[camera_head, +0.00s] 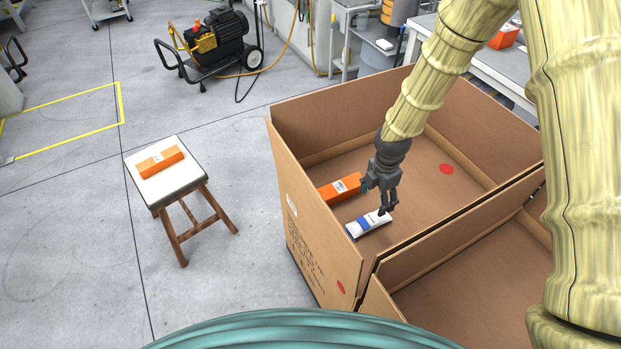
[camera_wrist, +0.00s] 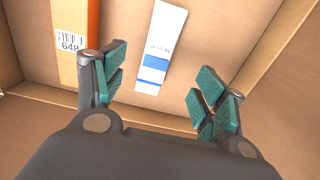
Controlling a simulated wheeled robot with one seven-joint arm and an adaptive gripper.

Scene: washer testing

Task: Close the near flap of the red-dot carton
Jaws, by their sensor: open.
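The red-dot carton (camera_head: 285,150) is a large open brown box. It has one red dot (camera_head: 446,169) inside and another (camera_head: 340,287) low on its outer side near the front corner. Its upright panels stand open at the top; I cannot tell a separate near flap from the near wall. My gripper (camera_head: 387,205) is open and points down inside the carton, above a white and blue box (camera_head: 370,223). The wrist view shows this box (camera_wrist: 160,45) ahead of the open fingers (camera_wrist: 158,88), with nothing between the pads. An orange box (camera_head: 340,188) lies beside it.
A second open carton (camera_head: 470,290) adjoins the near right side. A stool (camera_head: 165,192) with an orange box (camera_head: 160,161) stands left on clear floor. A black and yellow machine (camera_head: 215,45) and a white table (camera_head: 495,68) are behind.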

